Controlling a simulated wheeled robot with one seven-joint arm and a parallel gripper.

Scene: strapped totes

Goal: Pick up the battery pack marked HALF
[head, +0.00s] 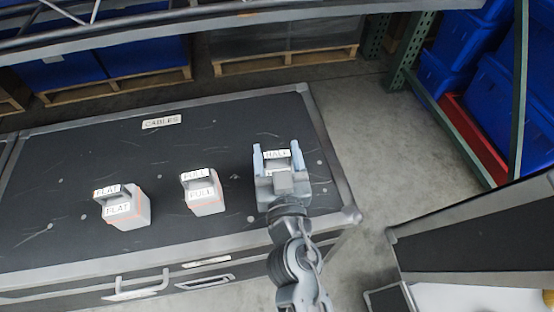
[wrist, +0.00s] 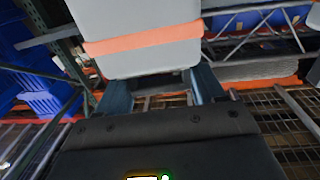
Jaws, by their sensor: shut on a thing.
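The battery pack marked HALF (head: 277,155) is at the right of the black case in the head view, mostly hidden behind my gripper (head: 277,160). My gripper is shut on it, one finger on each side. In the wrist view the pack (wrist: 140,58) is a pale block with an orange band, between the fingers of my gripper (wrist: 155,85). The wrist view has shelving and racks behind the pack, not the case top. Whether the pack's base is clear of the case cannot be told in the head view.
Two similar packs, marked FLAT (head: 124,208) and FULL (head: 203,193), stand on the black case (head: 90,160) to the left. A CABLES label (head: 162,121) lies farther back. Another dark case (head: 480,235) stands at the right. Shelving with blue bins (head: 465,55) is behind.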

